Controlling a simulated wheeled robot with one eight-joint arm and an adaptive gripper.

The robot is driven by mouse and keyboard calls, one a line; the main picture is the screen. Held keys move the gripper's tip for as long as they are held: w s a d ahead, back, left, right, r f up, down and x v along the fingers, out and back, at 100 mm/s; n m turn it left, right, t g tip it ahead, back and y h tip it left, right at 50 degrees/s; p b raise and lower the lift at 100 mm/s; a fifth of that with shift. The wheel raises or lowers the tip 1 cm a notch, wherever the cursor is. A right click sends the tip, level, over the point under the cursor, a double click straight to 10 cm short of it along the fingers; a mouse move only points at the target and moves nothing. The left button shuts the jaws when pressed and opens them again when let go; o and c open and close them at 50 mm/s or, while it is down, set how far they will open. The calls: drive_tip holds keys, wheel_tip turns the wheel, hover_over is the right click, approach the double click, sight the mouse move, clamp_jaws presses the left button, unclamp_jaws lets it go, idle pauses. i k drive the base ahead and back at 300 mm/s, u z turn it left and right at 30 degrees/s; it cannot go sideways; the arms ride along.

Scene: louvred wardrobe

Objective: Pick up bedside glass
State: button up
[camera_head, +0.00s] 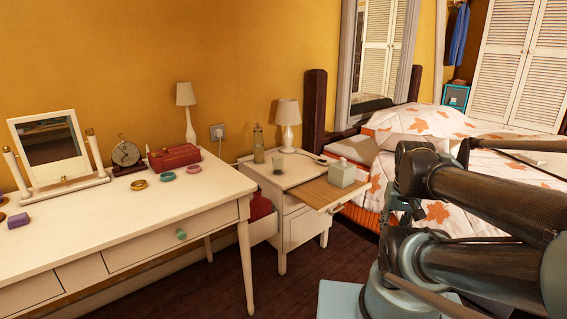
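A small glass (278,162) stands upright on the white bedside cabinet (296,172), near the front left of its top. My arm fills the right side of the view, well to the right of the glass.
A lamp (288,120) stands at the cabinet's back. A white box (342,173) rests on the pulled-out wooden shelf (325,192). The dressing table (130,222) is left, the bed (440,190) right. Dark floor (290,285) is clear in front.

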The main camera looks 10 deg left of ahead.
sight(278, 161)
drive_tip(key=i, duration=0.9)
